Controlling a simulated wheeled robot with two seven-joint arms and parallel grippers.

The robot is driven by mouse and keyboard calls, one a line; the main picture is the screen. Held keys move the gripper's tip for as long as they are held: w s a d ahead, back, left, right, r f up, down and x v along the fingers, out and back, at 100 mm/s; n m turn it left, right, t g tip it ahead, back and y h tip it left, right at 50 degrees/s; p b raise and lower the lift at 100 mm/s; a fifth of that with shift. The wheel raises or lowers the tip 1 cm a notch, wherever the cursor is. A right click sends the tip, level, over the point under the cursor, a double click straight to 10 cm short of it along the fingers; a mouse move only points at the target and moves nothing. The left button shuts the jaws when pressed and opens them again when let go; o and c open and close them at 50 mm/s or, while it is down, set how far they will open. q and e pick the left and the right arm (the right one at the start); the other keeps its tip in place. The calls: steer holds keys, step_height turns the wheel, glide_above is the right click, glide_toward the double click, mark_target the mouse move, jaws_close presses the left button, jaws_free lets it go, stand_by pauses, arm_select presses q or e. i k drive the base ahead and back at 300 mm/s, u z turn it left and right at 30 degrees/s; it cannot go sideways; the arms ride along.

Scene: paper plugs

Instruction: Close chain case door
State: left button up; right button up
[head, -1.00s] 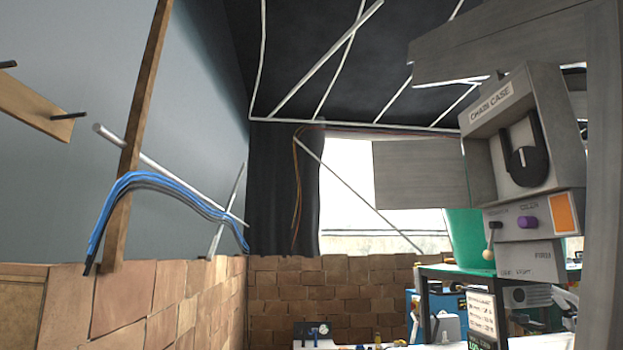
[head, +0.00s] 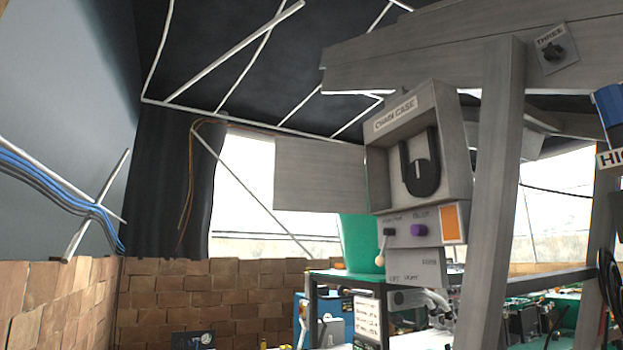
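The chain case (head: 383,130) is a grey box labelled "CHAIN CASE", right of centre in the head view, with a black U-shaped part and knob (head: 421,172) inside its open front. Its door (head: 319,174) is a flat grey panel that stands swung open to the left of the box. Below the box is a grey panel with a purple knob (head: 418,230), an orange patch (head: 451,223) and a small lever with a pale ball (head: 380,260). Neither of my grippers is in view.
A grey upright post (head: 490,190) and a broad grey beam (head: 430,52) stand right of and above the case. A dark-framed table (head: 335,279) and a green container (head: 359,240) are below. A brick wall (head: 230,290) runs along the left and back. Blue cables (head: 60,190) hang at left.

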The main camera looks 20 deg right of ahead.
mark_target(310, 177)
steer(key=i, duration=3.8)
steer(key=z, duration=3.95)
